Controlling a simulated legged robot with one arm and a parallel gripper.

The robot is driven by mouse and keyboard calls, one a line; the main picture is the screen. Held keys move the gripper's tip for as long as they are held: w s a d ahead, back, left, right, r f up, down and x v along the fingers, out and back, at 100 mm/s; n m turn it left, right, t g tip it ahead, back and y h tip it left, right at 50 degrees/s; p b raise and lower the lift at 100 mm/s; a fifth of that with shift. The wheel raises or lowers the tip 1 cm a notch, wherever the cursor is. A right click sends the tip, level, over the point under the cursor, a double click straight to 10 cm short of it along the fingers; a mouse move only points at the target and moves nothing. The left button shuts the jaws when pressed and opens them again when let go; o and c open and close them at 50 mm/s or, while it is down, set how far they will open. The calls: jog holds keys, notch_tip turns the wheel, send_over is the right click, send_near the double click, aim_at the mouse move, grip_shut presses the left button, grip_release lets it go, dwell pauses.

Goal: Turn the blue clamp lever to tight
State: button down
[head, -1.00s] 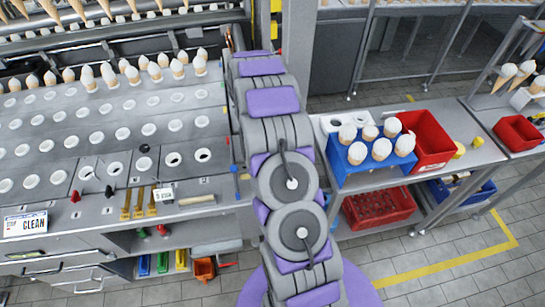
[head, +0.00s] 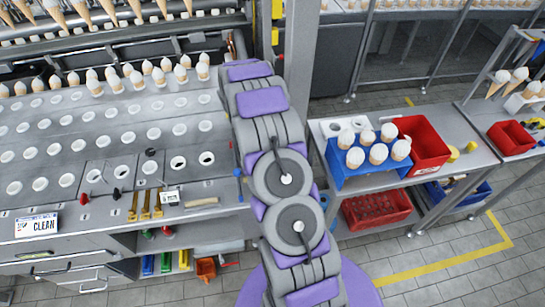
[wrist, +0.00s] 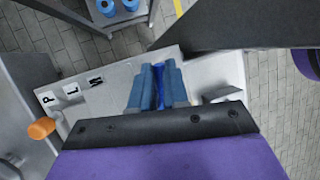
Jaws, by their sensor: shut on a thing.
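In the wrist view my gripper (wrist: 157,88) has two blue-grey fingers closed on a bright blue piece, the blue clamp lever (wrist: 160,72). Only a narrow strip of the lever shows between the fingers. Its pivot and any tight mark are hidden, so I cannot tell its angle. The fingers are over a pale grey metal surface (wrist: 208,75). In the head view my arm covers the gripper and the lever.
An orange knob (wrist: 41,128) and small letter tiles (wrist: 72,88) lie left of the fingers. A dark bar crosses the upper right. In the head view, a perforated cone table (head: 100,140) stands left, and a blue cone rack (head: 345,175) and red bin (head: 425,143) right.

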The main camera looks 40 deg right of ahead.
jog(key=shift+w+d+n, duration=0.1)
jog(key=shift+w+n, duration=0.15)
jog(key=shift+n, duration=0.15)
jog(key=c, duration=1.1)
grip_release()
jog(key=v, duration=0.5)
jog(key=p+v, duration=0.1)
jog(key=v, duration=1.1)
jog(key=shift+a+r, duration=0.1)
jog(key=shift+a, duration=0.25)
